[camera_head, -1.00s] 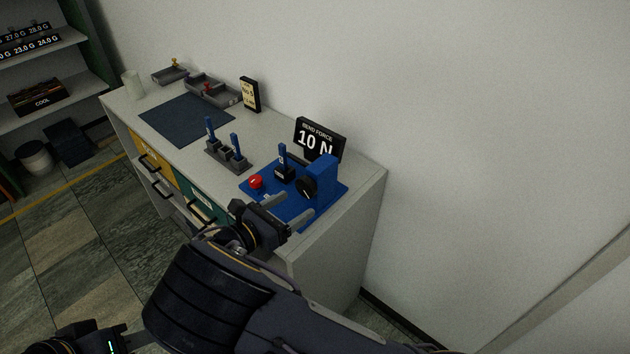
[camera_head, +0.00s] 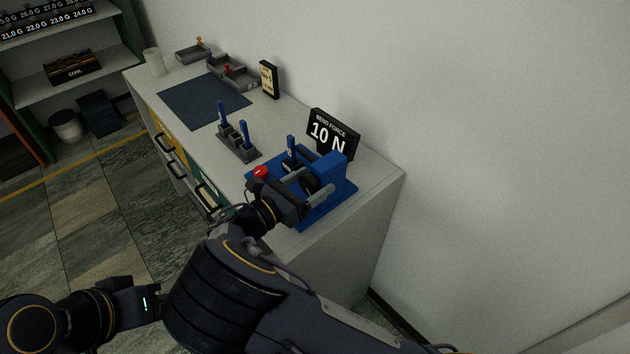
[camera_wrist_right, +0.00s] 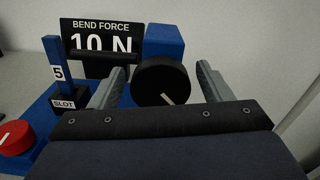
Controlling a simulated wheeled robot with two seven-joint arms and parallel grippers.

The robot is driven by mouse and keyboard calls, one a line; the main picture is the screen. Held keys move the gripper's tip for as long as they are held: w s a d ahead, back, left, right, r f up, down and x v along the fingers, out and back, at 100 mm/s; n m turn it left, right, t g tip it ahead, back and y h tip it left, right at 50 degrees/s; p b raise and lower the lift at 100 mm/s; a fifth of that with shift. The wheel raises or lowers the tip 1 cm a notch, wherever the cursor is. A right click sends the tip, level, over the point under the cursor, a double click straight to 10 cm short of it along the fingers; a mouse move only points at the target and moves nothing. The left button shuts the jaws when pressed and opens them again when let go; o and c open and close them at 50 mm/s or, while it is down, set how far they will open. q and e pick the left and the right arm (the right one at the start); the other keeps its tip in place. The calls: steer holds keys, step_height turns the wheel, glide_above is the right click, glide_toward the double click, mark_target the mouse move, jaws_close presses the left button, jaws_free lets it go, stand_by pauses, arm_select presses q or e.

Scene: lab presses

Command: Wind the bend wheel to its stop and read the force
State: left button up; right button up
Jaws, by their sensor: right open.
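The blue bend press (camera_head: 334,172) stands at the near right end of the counter. Its black bend wheel (camera_wrist_right: 161,82) has a white mark and shows between the fingers of my right gripper (camera_wrist_right: 155,85) in the right wrist view. That gripper (camera_head: 318,190) is open, one finger on each side of the wheel; I cannot tell if they touch it. The force sign (camera_head: 332,133) behind reads "BEND FORCE 10 N". A blue upright strip marked 5 (camera_wrist_right: 56,65) stands in the block marked SLOT (camera_wrist_right: 67,101). My left gripper is not clearly seen.
A grey rack (camera_head: 238,146) with blue strips stands left of the press. Beyond are a dark mat (camera_head: 203,101), grey trays (camera_head: 232,73), a small sign (camera_head: 269,79) and a white cup (camera_head: 154,62). The wall (camera_head: 480,130) is close behind.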

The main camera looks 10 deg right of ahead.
steer(key=shift+a, duration=0.1)
steer(key=shift+c, duration=0.4)
steer(key=c, duration=0.9)
steer(key=shift+f+m+b, duration=0.2)
steer(key=shift+m+b, duration=0.7)
steer(key=shift+m, duration=0.2)
steer(key=shift+r+m+b, duration=0.15)
steer(key=shift+m+b, duration=0.3)
steer(key=shift+m, duration=0.65)
steer(key=o, duration=1)
steer(key=shift+b+v, duration=0.5)
steer(key=shift+v, duration=3.4)
